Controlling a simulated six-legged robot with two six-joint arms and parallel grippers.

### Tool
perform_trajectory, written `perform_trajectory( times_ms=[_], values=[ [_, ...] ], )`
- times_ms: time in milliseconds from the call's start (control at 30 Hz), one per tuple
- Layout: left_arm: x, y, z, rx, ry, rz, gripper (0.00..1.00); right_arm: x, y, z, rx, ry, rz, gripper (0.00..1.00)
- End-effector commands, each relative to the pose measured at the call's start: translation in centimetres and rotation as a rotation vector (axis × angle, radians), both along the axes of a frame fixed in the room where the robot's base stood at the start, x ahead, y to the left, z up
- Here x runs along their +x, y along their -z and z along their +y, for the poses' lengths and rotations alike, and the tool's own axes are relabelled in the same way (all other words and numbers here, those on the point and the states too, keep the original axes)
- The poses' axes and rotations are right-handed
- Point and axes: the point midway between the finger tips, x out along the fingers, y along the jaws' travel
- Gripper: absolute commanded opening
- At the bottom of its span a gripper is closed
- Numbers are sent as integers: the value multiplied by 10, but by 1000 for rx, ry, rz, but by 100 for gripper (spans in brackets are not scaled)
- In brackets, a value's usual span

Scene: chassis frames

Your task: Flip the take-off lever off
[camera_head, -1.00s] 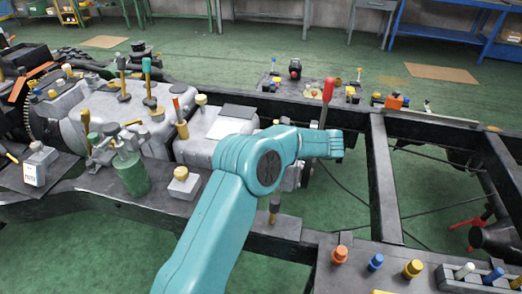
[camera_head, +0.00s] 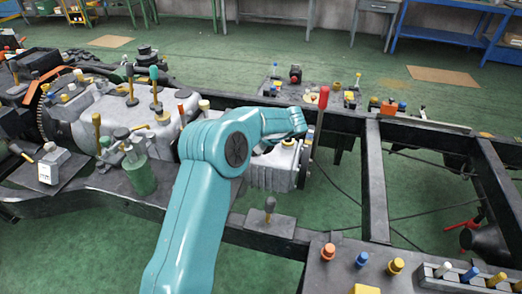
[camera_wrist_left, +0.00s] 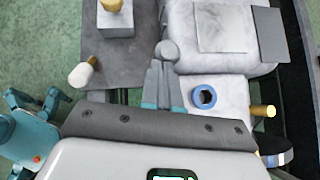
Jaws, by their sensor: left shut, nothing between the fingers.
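Two levers stand out, and I cannot tell which is the take-off lever. The other is short with a dark round top (camera_head: 270,204), on the near frame rail. My left arm reaches over the gearbox; its gripper is hidden in the head view. In the left wrist view my left gripper (camera_wrist_left: 164,82) is shut and empty. A grey ball knob (camera_wrist_left: 166,50) shows right at its tips; contact is unclear. My right gripper is not in view.
The grey gearbox housing (camera_head: 272,173) lies beneath and beside my arm. Dark chassis beams (camera_head: 376,185) run around it, with open gaps over the green floor. Several coloured knobs stand on the plate at front right, including an orange one (camera_head: 328,251).

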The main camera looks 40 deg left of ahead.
Motion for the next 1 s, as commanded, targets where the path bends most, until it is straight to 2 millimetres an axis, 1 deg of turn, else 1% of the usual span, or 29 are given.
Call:
perform_trajectory(
  times_ms=[33, 100, 233, 400, 700, 1000],
  values=[
    [-5, -8, 9, -35, -6, -17, 0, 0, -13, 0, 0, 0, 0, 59],
    [-9, -10, 19, -86, -5, -47, 0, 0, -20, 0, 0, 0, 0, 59],
    [-17, -11, 34, -171, -5, -95, 0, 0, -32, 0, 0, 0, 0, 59],
    [-24, -8, 49, -264, -3, -145, 0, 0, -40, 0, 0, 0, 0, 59],
    [-32, -5, 62, -261, 0, -140, 0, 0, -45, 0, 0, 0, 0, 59],
    [-34, -4, 64, -259, 0, -137, 0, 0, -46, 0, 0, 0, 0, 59]
  ],
)
